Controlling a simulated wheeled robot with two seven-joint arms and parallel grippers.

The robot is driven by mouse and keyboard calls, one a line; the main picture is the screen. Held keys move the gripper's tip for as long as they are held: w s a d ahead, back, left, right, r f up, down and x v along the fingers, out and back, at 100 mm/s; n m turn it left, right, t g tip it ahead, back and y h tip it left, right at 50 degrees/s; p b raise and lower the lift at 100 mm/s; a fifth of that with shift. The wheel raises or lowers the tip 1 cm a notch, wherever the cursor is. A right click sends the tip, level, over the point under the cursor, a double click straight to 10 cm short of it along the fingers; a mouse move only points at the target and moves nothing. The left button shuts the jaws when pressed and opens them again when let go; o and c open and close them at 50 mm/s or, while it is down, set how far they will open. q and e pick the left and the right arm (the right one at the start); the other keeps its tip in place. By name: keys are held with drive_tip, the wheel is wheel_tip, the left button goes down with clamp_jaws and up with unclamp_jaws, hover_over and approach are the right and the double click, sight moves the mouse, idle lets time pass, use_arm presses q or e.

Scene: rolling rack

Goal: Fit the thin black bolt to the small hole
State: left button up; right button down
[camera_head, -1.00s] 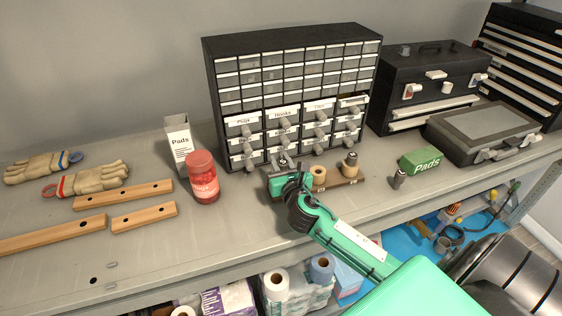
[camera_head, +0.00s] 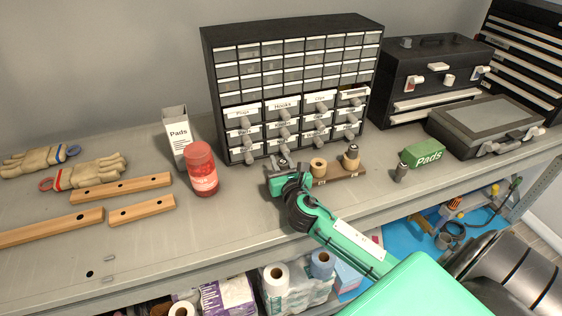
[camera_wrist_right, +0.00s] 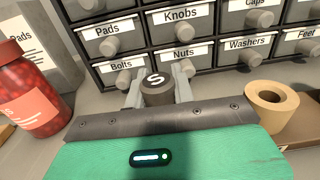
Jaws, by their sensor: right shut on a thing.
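My right gripper (camera_head: 283,166) is low over the bench in front of the drawer cabinet. In the right wrist view its two fingers (camera_wrist_right: 157,88) are shut on a dark round-topped bolt (camera_wrist_right: 155,84) marked "S". The bolt's lower part is hidden behind the gripper body. A brown board (camera_head: 338,174) lies just right of the gripper. It bears a tan ring-shaped piece (camera_head: 318,167), also in the wrist view (camera_wrist_right: 270,104), and a tan piece with a dark top (camera_head: 351,158). The small hole cannot be made out; my gripper covers the board's left end. My left gripper is not in view.
The drawer cabinet (camera_head: 290,92) stands close behind the gripper. A red jar (camera_head: 202,170) and white box (camera_head: 177,135) are to its left. A dark cylinder (camera_head: 402,172) and green Pads box (camera_head: 423,155) are to the right. Wooden bars (camera_head: 120,188) lie further left.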

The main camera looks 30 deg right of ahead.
drive_tip(key=shift+f, duration=0.1)
drive_tip(key=c, duration=1.1)
unclamp_jaws()
drive_tip(key=shift+s+a+f, duration=0.1)
drive_tip(key=shift+s+a, duration=0.05)
drive_tip(key=shift+s, duration=0.3)
drive_tip(key=b+v, duration=0.3)
drive_tip(key=v, duration=0.9)
drive_tip(key=shift+s+a+r+b, duration=0.2)
drive_tip(key=shift+s+b, duration=0.1)
drive_tip(key=shift+s, duration=0.15)
drive_tip(key=shift+f, duration=0.1)
